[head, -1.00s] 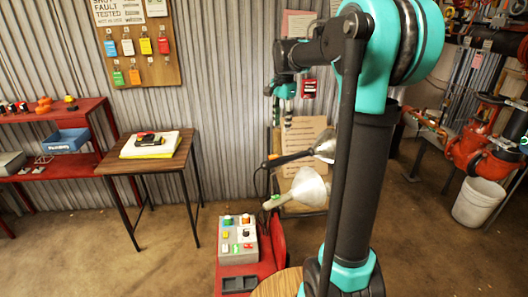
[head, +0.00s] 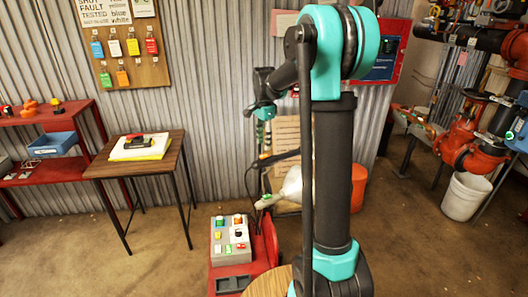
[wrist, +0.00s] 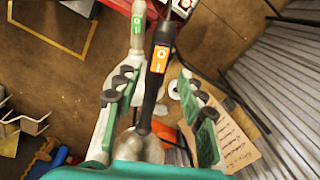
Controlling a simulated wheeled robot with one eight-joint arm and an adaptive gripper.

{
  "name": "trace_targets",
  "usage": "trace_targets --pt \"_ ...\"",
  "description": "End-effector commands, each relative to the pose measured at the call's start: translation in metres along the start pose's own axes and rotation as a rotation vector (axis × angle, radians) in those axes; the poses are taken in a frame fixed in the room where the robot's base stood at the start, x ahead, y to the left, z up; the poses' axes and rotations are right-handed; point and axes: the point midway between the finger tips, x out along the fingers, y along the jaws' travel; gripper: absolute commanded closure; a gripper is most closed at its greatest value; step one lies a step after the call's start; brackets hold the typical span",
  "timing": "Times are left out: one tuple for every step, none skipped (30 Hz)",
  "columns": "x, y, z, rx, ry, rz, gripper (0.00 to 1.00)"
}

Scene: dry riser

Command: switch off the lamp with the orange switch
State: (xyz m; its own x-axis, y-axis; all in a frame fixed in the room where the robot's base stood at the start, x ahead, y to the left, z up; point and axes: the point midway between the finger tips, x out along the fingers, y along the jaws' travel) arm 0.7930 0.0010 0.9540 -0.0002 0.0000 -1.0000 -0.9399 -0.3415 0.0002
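In the wrist view, a black-handled lamp with an orange switch (wrist: 159,59) lies in the gap between my fingers. The switch carries white marks. My gripper (wrist: 156,76) is open, with a green finger on each side; whether the fingers are level with the handle is unclear. A second, pale-handled lamp with a green switch (wrist: 137,26) is just left of it. In the head view, my gripper (head: 262,127) points down above the black lamp handle (head: 278,157). The pale lamp (head: 290,187) is below it. My arm hides both lamp heads in part.
A grey control box (head: 217,250) with coloured buttons sits on a red stand near the lamps. A notice sheet (head: 287,135) is behind them. A wooden table (head: 110,168) stands left, and a white bucket (head: 466,197) right. The floor between table and stand is clear.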

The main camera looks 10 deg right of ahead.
Motion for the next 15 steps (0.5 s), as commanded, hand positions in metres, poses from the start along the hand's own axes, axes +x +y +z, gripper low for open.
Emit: trace_targets --pt "0.009 0.000 0.000 0.000 0.000 0.000 0.60" --pt "0.015 0.000 0.000 0.000 0.000 0.000 0.60" --pt "0.021 0.000 0.000 0.000 0.000 0.000 0.60" --pt "0.025 0.000 0.000 0.000 0.000 0.000 0.60" --pt "0.029 0.000 0.000 0.000 0.000 0.000 0.60" --pt "0.034 0.000 0.000 0.000 0.000 0.000 0.60" --pt "0.037 0.000 0.000 0.000 0.000 0.000 0.60" --pt "0.040 0.000 0.000 0.000 0.000 0.000 0.60" --pt "0.043 0.000 0.000 0.000 0.000 0.000 0.60" --pt "0.044 0.000 0.000 0.000 0.000 0.000 0.60" --pt "0.046 0.000 0.000 0.000 0.000 0.000 0.60" --pt "0.048 0.000 0.000 0.000 0.000 0.000 0.60" --pt "0.048 0.000 0.000 0.000 0.000 0.000 0.60" --pt "0.049 0.000 0.000 0.000 0.000 0.000 0.60" --pt "0.049 0.000 0.000 0.000 0.000 0.000 0.60"
